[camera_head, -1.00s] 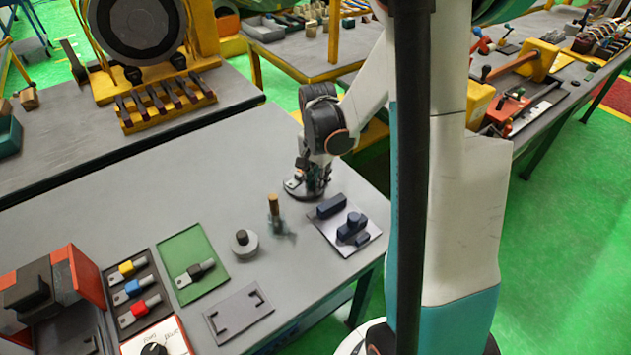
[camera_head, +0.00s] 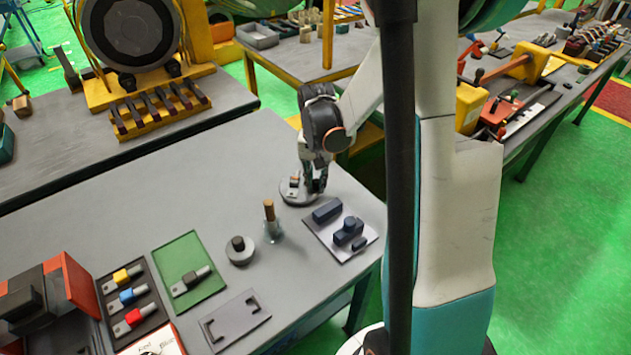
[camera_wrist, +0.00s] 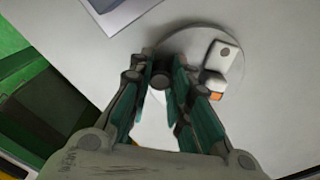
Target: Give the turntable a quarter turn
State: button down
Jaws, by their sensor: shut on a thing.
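The turntable is a round, light grey disc on the grey table, in the head view (camera_head: 290,199) and the wrist view (camera_wrist: 235,50). A small pale block with an orange end (camera_wrist: 216,83) sits on the disc; its place shows in the head view (camera_head: 295,182). My gripper (camera_head: 316,189) points down at the disc's right side. In the wrist view my gripper (camera_wrist: 160,82) has its two fingers on either side of a dark round knob (camera_wrist: 161,76) near the disc's edge, and is shut on it. The fingers hide part of the disc.
A plate with dark blue blocks (camera_head: 316,227) lies close in front of the turntable. An upright copper-coloured peg (camera_head: 269,212) and a grey ring with a dark knob (camera_head: 232,255) stand nearby. The table behind and left of the disc is clear.

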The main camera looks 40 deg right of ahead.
jog(key=shift+w+d+n, duration=0.15)
jog(key=shift+w+n, duration=0.1)
jog(key=shift+n, duration=0.6)
jog(key=shift+w+d+n, duration=0.2)
jog(key=shift+w+n, duration=0.1)
jog(key=shift+n, duration=0.5)
jog(key=shift+w+d+n, duration=0.15)
jog(key=shift+w+n, duration=0.1)
jog(key=shift+n, duration=0.6)
jog(key=shift+w+d+n, duration=0.1)
jog(key=shift+w+n, duration=0.3)
jog(key=shift+n, duration=0.6)
jog(key=shift+w+d+n, duration=0.1)
jog(key=shift+w+n, duration=0.25)
jog(key=shift+n, duration=0.65)
jog(key=shift+w, duration=0.1)
jog(key=c, duration=1.4)
grip_release()
jog(key=shift+c, duration=0.2)
notch_tip(320, 180, up, 12)
